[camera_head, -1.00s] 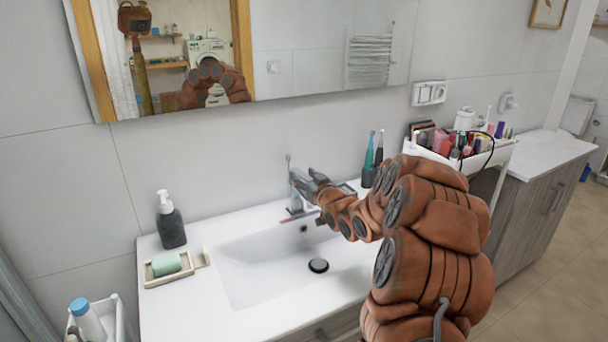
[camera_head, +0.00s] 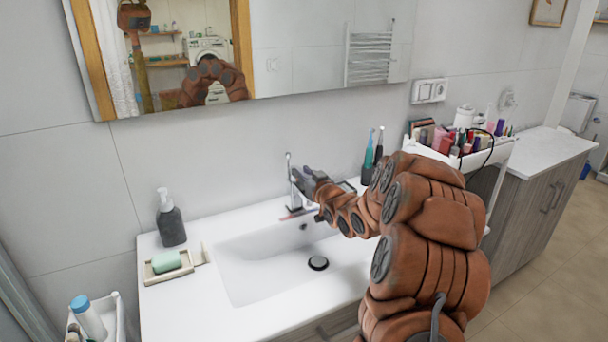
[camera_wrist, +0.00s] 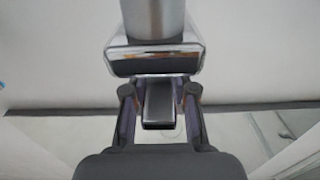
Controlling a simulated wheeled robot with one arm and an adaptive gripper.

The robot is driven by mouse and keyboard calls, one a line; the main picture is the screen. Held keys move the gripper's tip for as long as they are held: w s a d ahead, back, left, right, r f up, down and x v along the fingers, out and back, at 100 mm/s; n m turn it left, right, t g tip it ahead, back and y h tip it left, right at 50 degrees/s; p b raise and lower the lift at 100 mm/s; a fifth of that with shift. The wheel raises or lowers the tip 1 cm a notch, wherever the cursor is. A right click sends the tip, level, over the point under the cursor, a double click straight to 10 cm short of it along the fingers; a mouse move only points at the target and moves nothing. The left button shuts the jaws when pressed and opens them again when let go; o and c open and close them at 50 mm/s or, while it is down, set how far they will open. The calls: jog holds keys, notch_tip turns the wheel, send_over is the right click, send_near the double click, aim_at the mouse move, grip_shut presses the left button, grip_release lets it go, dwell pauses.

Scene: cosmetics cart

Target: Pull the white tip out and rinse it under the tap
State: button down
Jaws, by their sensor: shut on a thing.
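The chrome tap (camera_head: 294,196) stands at the back of the white sink (camera_head: 262,285). My gripper (camera_head: 305,180) is at the tap, coming in from the right. In the wrist view my gripper (camera_wrist: 160,108) has its two fingers on either side of a narrow grey metal part of the tap (camera_wrist: 158,103) and is shut on it. I cannot tell if this part is the lever or the spout. No white tip can be made out. A teal, pointed brush-like item (camera_head: 369,152) and a dark one (camera_head: 379,148) stand upright behind my arm; their lower ends are partly hidden.
A dark soap dispenser (camera_head: 170,220) and a green soap (camera_head: 166,262) on a dish are at the left of the sink. A cart full of cosmetics (camera_head: 502,155) is at the right. The mirror (camera_head: 300,45) hangs above. The basin is clear around its drain (camera_head: 318,263).

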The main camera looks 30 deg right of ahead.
dwell(0.4)
jog(key=shift+w+r+g+p, duration=0.1)
jog(key=shift+r+g+p, duration=0.3)
jog(key=shift+r+p, duration=0.1)
jog(key=shift+r+g+p, duration=0.2)
jog(key=shift+g+p, duration=0.3)
jog(key=shift+p, duration=0.25)
jog(key=shift+f, duration=0.2)
jog(key=c, duration=0.9)
grip_release()
jog(key=s, duration=0.4)
jog(key=s+r, duration=0.1)
jog(key=s, duration=0.2)
jog(key=s+r, duration=0.1)
jog(key=s, duration=0.3)
jog(key=shift+s+a+r, duration=0.1)
jog(key=shift+s+a, duration=0.25)
jog(key=shift+a, duration=0.05)
